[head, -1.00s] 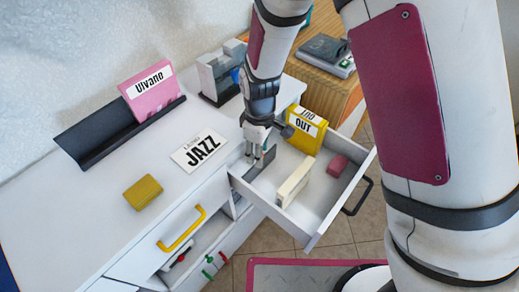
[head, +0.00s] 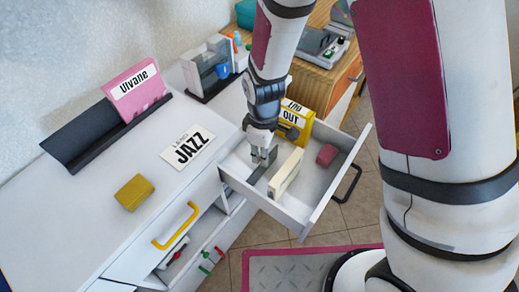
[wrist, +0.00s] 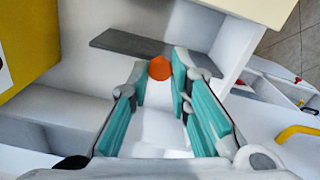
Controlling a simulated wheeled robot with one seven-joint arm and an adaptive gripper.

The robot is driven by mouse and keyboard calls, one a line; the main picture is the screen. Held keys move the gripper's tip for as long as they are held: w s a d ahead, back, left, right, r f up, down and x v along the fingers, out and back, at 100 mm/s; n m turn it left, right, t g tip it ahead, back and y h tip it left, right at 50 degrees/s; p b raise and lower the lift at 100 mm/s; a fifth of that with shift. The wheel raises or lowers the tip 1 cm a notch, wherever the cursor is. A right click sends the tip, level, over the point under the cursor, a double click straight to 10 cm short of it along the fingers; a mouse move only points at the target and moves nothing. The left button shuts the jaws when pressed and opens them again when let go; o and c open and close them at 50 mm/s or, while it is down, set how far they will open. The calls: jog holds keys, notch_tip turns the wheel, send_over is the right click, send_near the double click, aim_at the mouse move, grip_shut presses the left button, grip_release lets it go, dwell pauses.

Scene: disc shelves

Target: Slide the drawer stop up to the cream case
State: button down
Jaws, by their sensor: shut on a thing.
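The drawer stop is a dark grey plate (head: 257,174) standing across the open drawer; in the wrist view its grey edge (wrist: 135,42) shows beyond the fingertips. An orange knob (wrist: 160,68) sits between my fingertips. My gripper (head: 263,160) points down into the drawer and is shut on the drawer stop by this knob. The cream case (head: 286,174) stands upright to the right of the stop, and a strip of drawer floor shows between them. The case also shows at the top of the wrist view (wrist: 240,8).
The drawer (head: 320,196) also holds a yellow OUT box (head: 294,125) at the back and a small dark-pink block (head: 327,154) on the right. A JAZZ card (head: 188,148), a yellow block (head: 134,192) and a pink Ulvano case (head: 135,90) are on the white top.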

jog(key=c, duration=1.5)
grip_release()
jog(key=shift+o, duration=0.2)
notch_tip(320, 180, up, 12)
